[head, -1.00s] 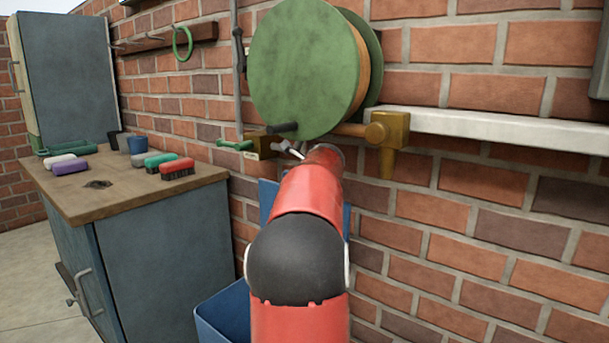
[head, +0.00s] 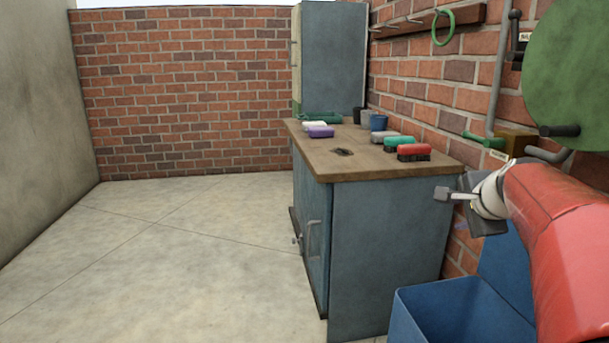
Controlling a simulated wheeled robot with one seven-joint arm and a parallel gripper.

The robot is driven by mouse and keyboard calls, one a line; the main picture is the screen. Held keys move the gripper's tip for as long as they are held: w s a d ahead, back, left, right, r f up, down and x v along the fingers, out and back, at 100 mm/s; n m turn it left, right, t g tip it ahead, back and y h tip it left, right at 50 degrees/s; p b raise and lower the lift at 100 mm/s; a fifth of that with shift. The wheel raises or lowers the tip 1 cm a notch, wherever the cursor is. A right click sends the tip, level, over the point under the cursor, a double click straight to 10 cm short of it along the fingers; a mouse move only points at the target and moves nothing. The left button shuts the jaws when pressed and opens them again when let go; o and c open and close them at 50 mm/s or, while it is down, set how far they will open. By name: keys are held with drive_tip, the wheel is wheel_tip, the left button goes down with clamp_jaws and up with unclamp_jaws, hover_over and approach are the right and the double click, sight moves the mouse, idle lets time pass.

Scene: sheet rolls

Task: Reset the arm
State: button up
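My red arm reaches in from the right edge of the head view. My gripper (head: 450,194) is at its end, pointing left, in front of the brick wall and to the right of the workbench. One light-grey fingertip shows, with a dark body behind it. It is too small and side-on to tell whether the fingers are apart. I see nothing held in it.
The workbench (head: 345,172) carries several brushes and cups. A green ring (head: 443,27) hangs from a peg rail. The floor at left is clear.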

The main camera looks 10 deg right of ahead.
drive_tip(key=s+a+f+n+g+y, duration=0.1)
drive_tip(key=s+a+f+n, duration=0.25)
drive_tip(key=a, duration=0.45)
drive_tip(key=s+a+f+n+g+y, duration=0.1)
drive_tip(key=s+a+f+n, duration=0.1)
drive_tip(key=s+a+n, duration=0.45)
drive_tip(key=s+a+f+n+g, duration=0.2)
drive_tip(key=s+a+f+n, duration=0.6)
drive_tip(key=s, duration=0.4)
drive_tip(key=shift+a+f+n+g, duration=0.3)
drive_tip(key=shift+a+f+g, duration=0.1)
drive_tip(key=shift+a+f, duration=0.4)
